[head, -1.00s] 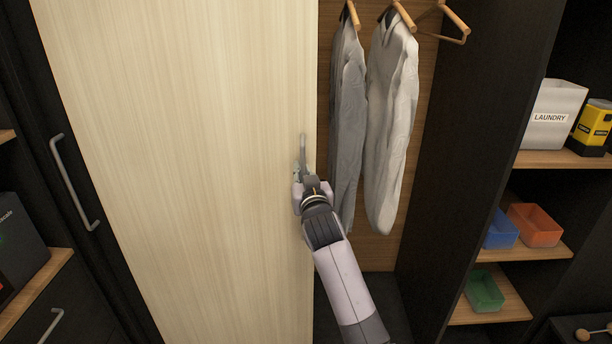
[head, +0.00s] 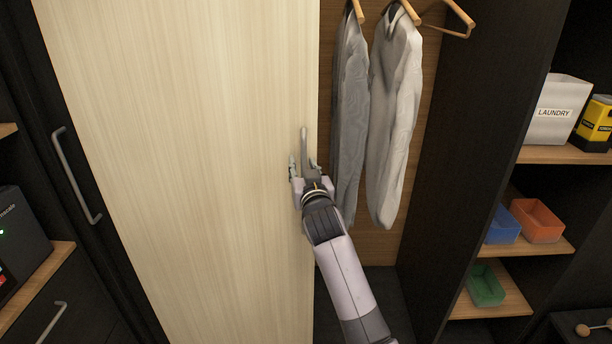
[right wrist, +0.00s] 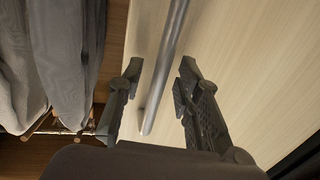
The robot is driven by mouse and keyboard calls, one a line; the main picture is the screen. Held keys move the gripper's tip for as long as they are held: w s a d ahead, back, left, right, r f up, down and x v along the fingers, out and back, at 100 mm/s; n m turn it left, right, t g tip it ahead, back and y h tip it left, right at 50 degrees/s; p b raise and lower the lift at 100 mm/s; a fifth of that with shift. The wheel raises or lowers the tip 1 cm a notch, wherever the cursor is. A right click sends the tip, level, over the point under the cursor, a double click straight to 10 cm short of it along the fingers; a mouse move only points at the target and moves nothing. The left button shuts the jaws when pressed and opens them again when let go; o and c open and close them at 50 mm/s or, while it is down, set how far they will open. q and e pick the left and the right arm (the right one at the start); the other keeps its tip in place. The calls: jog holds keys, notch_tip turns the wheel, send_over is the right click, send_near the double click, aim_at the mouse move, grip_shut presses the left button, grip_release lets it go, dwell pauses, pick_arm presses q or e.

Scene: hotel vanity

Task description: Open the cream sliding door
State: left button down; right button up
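The cream sliding door (head: 190,150) fills the left middle of the head view. The closet shows open to its right. A grey bar handle (head: 304,146) stands upright near the door's right edge. My right gripper (head: 305,164) is at the lower part of this handle. In the right wrist view the handle (right wrist: 166,65) runs between the two spread fingers of the gripper (right wrist: 158,82), with gaps on both sides. The gripper is open around the handle and not clamped on it. My left gripper is not in view.
Grey clothes (head: 394,125) hang in the closet right of the gripper. A dark panel (head: 485,120) separates them from shelves with a laundry box (head: 553,110) and coloured bins. Another dark door with a handle (head: 72,175) is at left.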

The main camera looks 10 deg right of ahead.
jog(key=s, duration=1.1)
jog(key=shift+s+a, duration=0.25)
jog(key=shift+s, duration=0.1)
jog(key=s+a+f+n+g+y, duration=0.1)
jog(key=s+f+g, duration=0.2)
jog(key=f, duration=1.5)
jog(key=s+a+f+n+g, duration=0.1)
jog(key=s+f+g, duration=0.15)
jog(key=f, duration=1.45)
jog(key=s+d+f+g, duration=0.1)
jog(key=s+f+g, duration=0.2)
jog(key=s+f, duration=0.55)
jog(key=s+d+f+g, duration=0.2)
jog(key=s+f, duration=0.4)
jog(key=f, duration=0.6)
jog(key=s+d+f+g, duration=0.2)
jog(key=s+f, duration=0.3)
jog(key=s, duration=0.7)
jog(key=s+d+f+g, duration=0.2)
jog(key=s+f, duration=0.3)
jog(key=s, duration=0.7)
jog(key=s+d+f+g, duration=0.2)
jog(key=s+f, duration=0.3)
jog(key=s, duration=0.6)
jog(key=shift+s+d+f+n, duration=0.3)
jog(key=shift+s+d+n, duration=0.1)
jog(key=shift+d, duration=0.35)
